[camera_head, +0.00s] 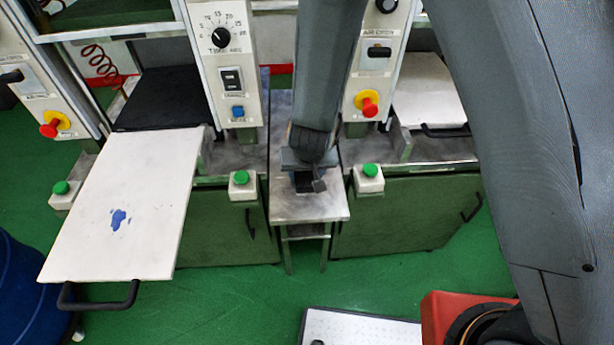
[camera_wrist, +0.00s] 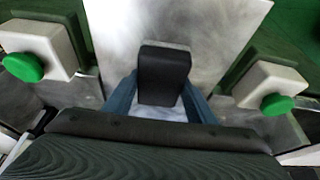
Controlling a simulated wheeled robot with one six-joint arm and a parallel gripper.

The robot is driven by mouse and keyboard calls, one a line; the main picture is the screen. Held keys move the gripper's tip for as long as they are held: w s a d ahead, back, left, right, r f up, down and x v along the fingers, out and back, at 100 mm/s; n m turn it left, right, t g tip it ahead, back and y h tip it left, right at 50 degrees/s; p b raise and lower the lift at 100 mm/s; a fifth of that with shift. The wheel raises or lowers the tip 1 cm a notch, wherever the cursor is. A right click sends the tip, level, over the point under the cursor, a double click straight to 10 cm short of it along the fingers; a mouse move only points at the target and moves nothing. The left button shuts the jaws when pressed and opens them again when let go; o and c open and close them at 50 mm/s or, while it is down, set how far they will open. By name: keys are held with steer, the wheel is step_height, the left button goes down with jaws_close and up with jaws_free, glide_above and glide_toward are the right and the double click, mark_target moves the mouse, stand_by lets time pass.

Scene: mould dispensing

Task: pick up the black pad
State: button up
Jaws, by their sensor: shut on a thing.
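The black pad (camera_wrist: 163,76) is a small dark block with rounded edges. In the wrist view it stands between the two blue-grey fingers of my gripper (camera_wrist: 160,100), which is shut on it. Below it lies the grey metal top of a narrow stand (camera_wrist: 205,25). In the head view my gripper (camera_head: 308,178) is over that stand (camera_head: 310,208), between the two machines. The pad is mostly hidden there by my gripper and arm. I cannot tell whether the pad still touches the stand top.
Green buttons on white boxes (camera_head: 242,184) (camera_head: 368,178) flank the stand closely. A white board (camera_head: 135,190) with a blue patch and a black handle juts out from the left machine. Another white plate (camera_head: 428,100) lies in the right machine.

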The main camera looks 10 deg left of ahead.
mark_target(306, 173)
steer(key=shift+r, duration=0.1)
step_height(306, 173, up, 10)
steer(key=p, duration=0.5)
steer(key=shift+r+p, duration=0.1)
steer(key=shift+p, duration=0.25)
